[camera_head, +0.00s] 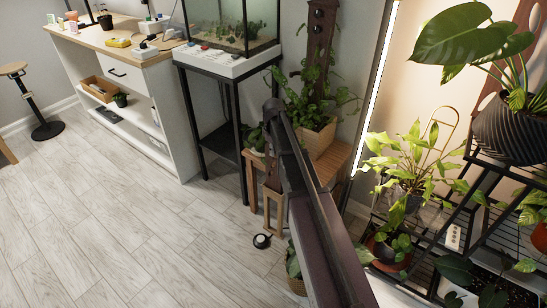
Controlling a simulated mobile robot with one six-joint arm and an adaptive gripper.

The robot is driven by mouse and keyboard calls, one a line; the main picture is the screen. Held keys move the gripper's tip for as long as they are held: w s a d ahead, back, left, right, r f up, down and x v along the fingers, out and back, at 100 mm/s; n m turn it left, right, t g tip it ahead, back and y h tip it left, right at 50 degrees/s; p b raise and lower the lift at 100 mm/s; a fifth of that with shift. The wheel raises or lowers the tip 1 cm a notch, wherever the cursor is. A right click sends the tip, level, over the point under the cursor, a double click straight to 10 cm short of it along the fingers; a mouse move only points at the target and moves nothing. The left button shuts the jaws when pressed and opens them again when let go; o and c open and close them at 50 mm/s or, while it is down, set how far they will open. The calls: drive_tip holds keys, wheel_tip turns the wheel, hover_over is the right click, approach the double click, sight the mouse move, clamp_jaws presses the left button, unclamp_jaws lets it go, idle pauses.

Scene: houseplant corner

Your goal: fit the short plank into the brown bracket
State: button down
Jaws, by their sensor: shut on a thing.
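I cannot make out the short plank or the brown bracket in the head view. My dark arm runs from the bottom centre up to the small wooden bench (338,160) and covers part of it. My gripper does not show; the arm itself hides what lies behind it. A tall dark brown board with holes (320,38) stands behind the leafy plant on the bench. I cannot tell whether it belongs to the task.
A fish tank (232,25) stands on a black metal stand (209,110) left of the bench. A white cabinet (135,82) is further left. A black wire shelf with plants (480,165) is at right. A small dark round object (261,241) is on the floor.

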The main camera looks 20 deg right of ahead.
drive_tip(key=shift+f, duration=0.5)
drive_tip(key=shift+f+b, duration=0.15)
drive_tip(key=shift+b, duration=0.25)
drive_tip(key=c, duration=0.8)
unclamp_jaws()
drive_tip(key=shift+o, duration=0.2)
wheel_tip(320, 180, up, 14)
drive_tip(key=p, duration=1.3)
drive_tip(key=shift+a+p, duration=0.35)
drive_tip(key=shift+p, duration=0.05)
drive_tip(key=shift+f, duration=0.15)
